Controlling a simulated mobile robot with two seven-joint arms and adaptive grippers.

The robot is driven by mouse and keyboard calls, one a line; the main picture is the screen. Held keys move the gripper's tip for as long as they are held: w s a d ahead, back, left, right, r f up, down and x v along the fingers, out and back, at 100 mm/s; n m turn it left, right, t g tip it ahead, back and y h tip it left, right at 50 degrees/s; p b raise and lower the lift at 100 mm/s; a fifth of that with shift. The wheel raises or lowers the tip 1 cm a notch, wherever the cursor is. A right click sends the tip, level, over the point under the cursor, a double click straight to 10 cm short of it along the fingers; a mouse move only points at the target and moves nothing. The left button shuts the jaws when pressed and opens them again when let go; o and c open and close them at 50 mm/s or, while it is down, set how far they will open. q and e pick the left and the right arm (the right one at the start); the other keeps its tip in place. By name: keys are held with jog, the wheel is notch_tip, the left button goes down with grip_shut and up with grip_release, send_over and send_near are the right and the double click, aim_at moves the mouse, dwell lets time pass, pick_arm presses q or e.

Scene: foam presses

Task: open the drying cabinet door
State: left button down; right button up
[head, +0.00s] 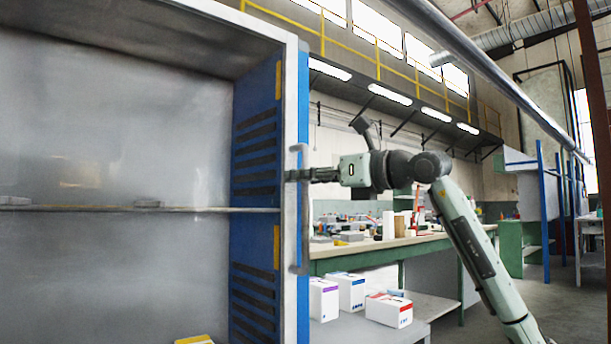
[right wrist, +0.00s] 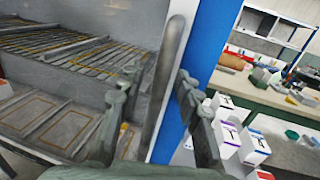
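The drying cabinet fills the left of the head view, with a pale frame (head: 290,120) and a long upright grey handle (head: 301,230) along its right edge. My right gripper (head: 291,175) comes in from the right at the upper part of the handle. In the right wrist view its two fingers (right wrist: 158,82) are spread, one on each side of the handle (right wrist: 164,85), with a gap visible. I cannot tell from these views whether the door is fully shut. My left gripper is not in view.
Inside the cabinet there is a shelf (head: 100,208) and a slotted blue panel (head: 256,150). To the right stand a green workbench (head: 430,243) with clutter and several white boxes (head: 389,310) on a low grey surface. Open floor (head: 565,300) lies at the far right.

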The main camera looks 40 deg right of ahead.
grip_shut()
dwell(0.5)
